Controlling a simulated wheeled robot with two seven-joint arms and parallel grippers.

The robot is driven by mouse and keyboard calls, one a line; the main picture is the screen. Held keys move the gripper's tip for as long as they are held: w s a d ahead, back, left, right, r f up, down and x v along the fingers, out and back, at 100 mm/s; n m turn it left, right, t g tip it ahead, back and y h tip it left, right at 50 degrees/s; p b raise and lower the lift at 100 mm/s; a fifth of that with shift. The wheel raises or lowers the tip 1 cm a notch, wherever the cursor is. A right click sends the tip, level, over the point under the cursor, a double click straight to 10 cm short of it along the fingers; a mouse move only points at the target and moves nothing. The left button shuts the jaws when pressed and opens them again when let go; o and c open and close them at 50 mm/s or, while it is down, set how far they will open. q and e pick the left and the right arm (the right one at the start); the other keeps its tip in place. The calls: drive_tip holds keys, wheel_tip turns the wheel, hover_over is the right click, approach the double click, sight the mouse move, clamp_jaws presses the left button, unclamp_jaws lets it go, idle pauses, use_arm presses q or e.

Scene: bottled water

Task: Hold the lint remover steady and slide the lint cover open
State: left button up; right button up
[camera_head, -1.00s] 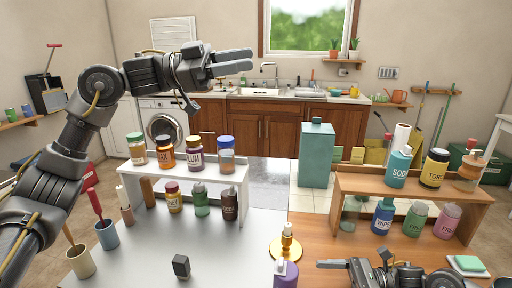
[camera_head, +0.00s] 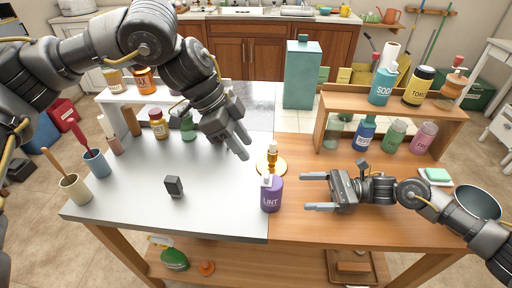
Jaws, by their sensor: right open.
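The lint remover is a purple bottle labelled LINT (camera_head: 271,196), upright near the front middle of the table, at the seam between the grey and wooden tops. Its pale cap (camera_head: 267,180) shows on top; I cannot tell whether the cover is open or closed. My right gripper (camera_head: 304,191) is open and empty just right of the bottle, its two fingers pointing left toward it, apart from it. My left gripper (camera_head: 245,147) hangs above the grey top, behind and left of the bottle, fingers parted and empty, pointing down to the right.
A gold-capped bottle (camera_head: 272,156) stands on a round gold stand just behind the lint bottle. A small dark block (camera_head: 174,187) stands on the grey top (camera_head: 130,190). Shelves with bottles stand at the back left and right. Cups stand at the left edge.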

sight(272, 191)
drive_tip(key=a, duration=0.7)
drive_tip(key=s+a, duration=0.1)
drive_tip(key=a, duration=0.2)
drive_tip(key=shift+a, duration=0.35)
drive_tip(key=c, duration=1.1)
drive_tip(key=o, duration=0.3)
drive_tip(key=shift+c, duration=1)
